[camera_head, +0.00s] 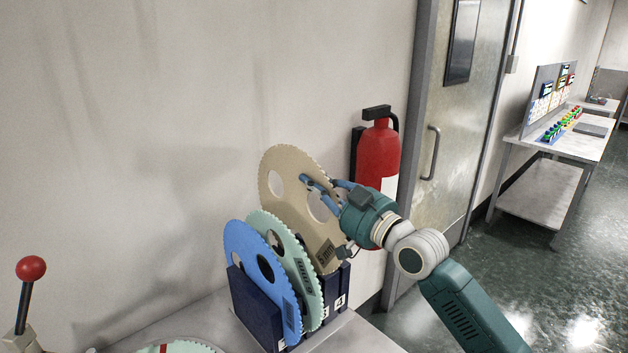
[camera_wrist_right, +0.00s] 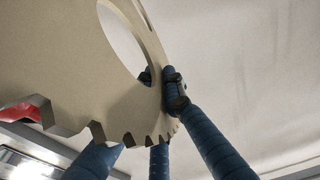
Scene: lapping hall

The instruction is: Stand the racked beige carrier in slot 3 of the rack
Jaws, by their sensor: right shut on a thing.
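The beige carrier (camera_head: 285,190), a large toothed disc with round openings and a dark label, stands nearly upright at the back of the navy rack (camera_head: 252,312). My right gripper (camera_head: 318,184) is shut on its upper right part, fingers at the rim beside an opening. In the right wrist view the beige carrier (camera_wrist_right: 60,60) fills the left, with the blue fingers (camera_wrist_right: 163,82) on both sides of its rim. The green and blue carriers and the rack hide its lower edge, so I cannot tell whether it is seated in a slot. My left gripper is not in view.
A blue carrier (camera_head: 250,255) and a pale green carrier (camera_head: 305,275) stand in the rack in front of the beige one. A red fire extinguisher (camera_head: 378,150) hangs on the wall close behind my right gripper. A red-knobbed lever (camera_head: 30,270) stands at left.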

